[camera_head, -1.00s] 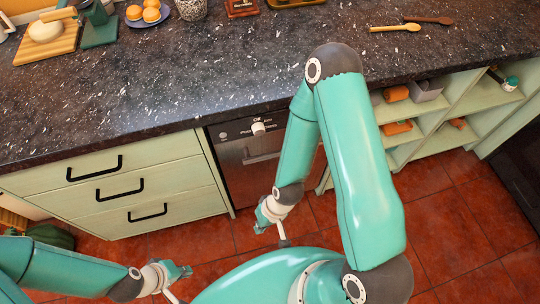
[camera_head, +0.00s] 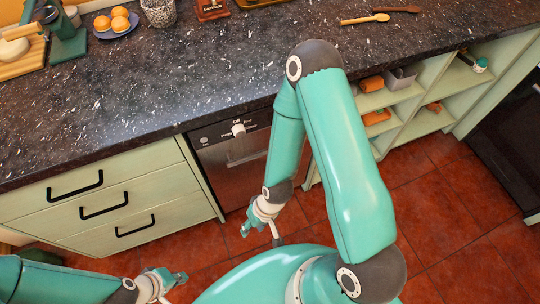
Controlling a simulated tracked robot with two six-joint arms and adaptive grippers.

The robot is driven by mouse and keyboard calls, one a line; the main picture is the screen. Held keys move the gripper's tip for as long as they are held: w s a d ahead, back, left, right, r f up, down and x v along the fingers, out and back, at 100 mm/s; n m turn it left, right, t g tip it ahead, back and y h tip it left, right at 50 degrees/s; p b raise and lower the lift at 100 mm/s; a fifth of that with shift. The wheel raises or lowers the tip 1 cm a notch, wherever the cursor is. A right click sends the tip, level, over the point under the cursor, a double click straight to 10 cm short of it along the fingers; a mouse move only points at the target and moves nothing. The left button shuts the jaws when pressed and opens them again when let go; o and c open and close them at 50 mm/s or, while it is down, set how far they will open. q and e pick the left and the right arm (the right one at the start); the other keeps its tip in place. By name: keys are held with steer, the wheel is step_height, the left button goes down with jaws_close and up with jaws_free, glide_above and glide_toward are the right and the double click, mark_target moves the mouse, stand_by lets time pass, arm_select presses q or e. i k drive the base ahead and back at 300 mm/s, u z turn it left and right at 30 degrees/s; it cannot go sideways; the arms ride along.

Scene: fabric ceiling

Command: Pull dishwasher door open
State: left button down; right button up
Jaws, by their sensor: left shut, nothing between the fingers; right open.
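The dishwasher (camera_head: 220,170) is a steel front under the dark counter, between the green drawers and the open shelves. Its door looks shut. A white knob (camera_head: 238,130) sits on its dark control panel at the top. My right arm covers the right part of the door. My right gripper (camera_head: 247,232) is open, low in front of the dishwasher and apart from its door. My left gripper (camera_head: 180,278) is shut and empty at the bottom left, over the floor, well short of the dishwasher.
Green drawers (camera_head: 110,205) with black handles stand left of the dishwasher. Open shelves (camera_head: 425,105) with small items stand to the right. The red tiled floor (camera_head: 440,220) is clear at right.

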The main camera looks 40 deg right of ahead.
mark_target(235, 168)
steer(key=z, duration=0.3)
steer(key=k, duration=1.35)
steer(key=u, duration=0.35)
steer(key=i, duration=1)
steer(key=z, duration=0.05)
